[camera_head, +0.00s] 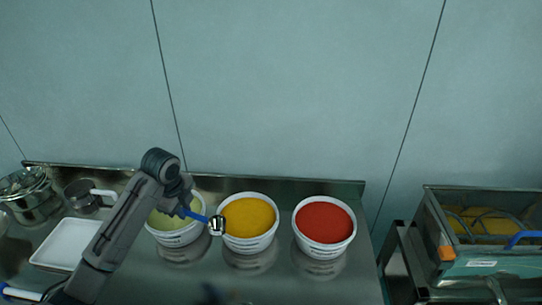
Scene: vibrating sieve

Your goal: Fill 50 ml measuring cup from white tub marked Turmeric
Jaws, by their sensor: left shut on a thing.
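A white tub of yellow powder (225,243) stands in the middle of a row on the steel table; its label is too small to read. My left gripper (184,207) is shut on the blue handle of a small steel measuring cup (216,225). The gripper is over the tub of greenish powder, and the cup's bowl is at the left rim of the yellow tub in the picture. Whether the cup touches the rim or holds any powder I cannot tell. My right gripper is not in view.
A tub of greenish powder (172,238) stands left of the yellow one, partly hidden by my arm. A tub of red powder (323,250) stands right. A white tray (50,262), a steel pot (82,197) and steel bowls (32,207) are at left. A metal bin (490,263) stands at far right.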

